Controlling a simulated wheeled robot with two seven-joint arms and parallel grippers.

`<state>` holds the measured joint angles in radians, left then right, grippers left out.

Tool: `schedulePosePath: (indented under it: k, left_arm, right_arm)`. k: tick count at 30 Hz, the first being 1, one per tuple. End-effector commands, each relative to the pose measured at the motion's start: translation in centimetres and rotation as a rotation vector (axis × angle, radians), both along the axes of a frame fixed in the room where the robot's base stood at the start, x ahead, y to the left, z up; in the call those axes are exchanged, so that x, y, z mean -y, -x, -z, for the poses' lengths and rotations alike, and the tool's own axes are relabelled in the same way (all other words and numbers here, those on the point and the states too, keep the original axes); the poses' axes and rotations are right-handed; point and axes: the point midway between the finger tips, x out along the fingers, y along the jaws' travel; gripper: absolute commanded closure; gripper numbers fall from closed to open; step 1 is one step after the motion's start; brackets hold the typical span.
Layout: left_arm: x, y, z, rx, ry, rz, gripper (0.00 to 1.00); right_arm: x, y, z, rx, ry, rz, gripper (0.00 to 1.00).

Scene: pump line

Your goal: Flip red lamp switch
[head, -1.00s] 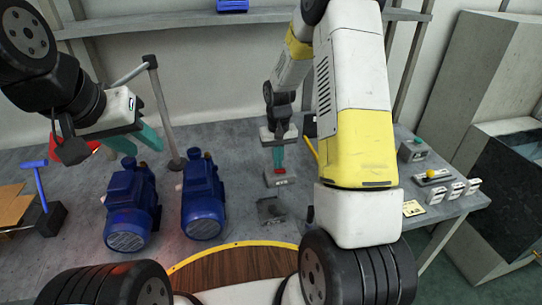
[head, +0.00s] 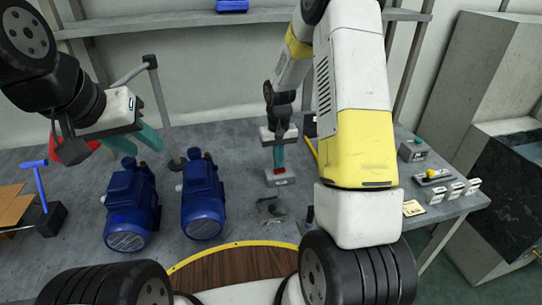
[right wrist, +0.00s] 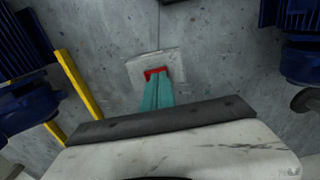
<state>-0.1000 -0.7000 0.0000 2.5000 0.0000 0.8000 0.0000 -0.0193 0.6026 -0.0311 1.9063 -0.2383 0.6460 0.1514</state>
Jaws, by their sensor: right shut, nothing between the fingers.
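The red lamp switch (head: 279,171) is a red rocker on a small grey base (head: 281,180) on the table, in the middle of the head view. My right gripper (head: 279,164) reaches down to it, with its teal fingers shut and empty. In the right wrist view the fingertips (right wrist: 157,80) are at the red switch (right wrist: 155,71), hiding part of it; I cannot tell if they touch. My left gripper (head: 138,140) hangs at the left above the table, its teal fingers apart and empty.
Two blue pumps (head: 131,206) (head: 203,199) stand left of the switch. A small dark grey fixture (head: 269,209) lies in front of it. A yellow bar (right wrist: 79,87) runs beside the gripper. More switches and a yellow-knobbed lever (head: 433,175) are at the right.

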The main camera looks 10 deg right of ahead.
Motion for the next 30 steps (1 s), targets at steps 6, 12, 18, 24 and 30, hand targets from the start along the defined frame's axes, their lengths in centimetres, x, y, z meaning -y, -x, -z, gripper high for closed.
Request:
schedulePosePath:
  k: [6, 12, 18, 24, 30]
  left_arm:
    - [0.0, 0.0, 0.0, 0.0, 0.0, 0.0, 0.64]
    - [0.0, 0.0, 0.0, 0.0, 0.0, 0.0, 0.64]
    - [0.0, 0.0, 0.0, 0.0, 0.0, 0.0, 0.64]
    - [0.0, 0.0, 0.0, 0.0, 0.0, 0.0, 0.64]
    - [0.0, 0.0, 0.0, 0.0, 0.0, 0.0, 0.64]
  right_arm:
    - [0.0, -0.1, -1.9, 0.003, 0.0, 0.0, 1.0]
    - [0.0, -0.1, -3.5, 0.003, 0.0, 0.0, 1.0]
    - [0.0, -0.1, -5.0, 0.003, 0.0, 0.0, 1.0]
    - [0.0, 0.0, -5.8, 0.001, 0.0, 0.0, 1.0]
    - [0.0, 0.0, -5.8, 0.0, 0.0, 0.0, 1.0]
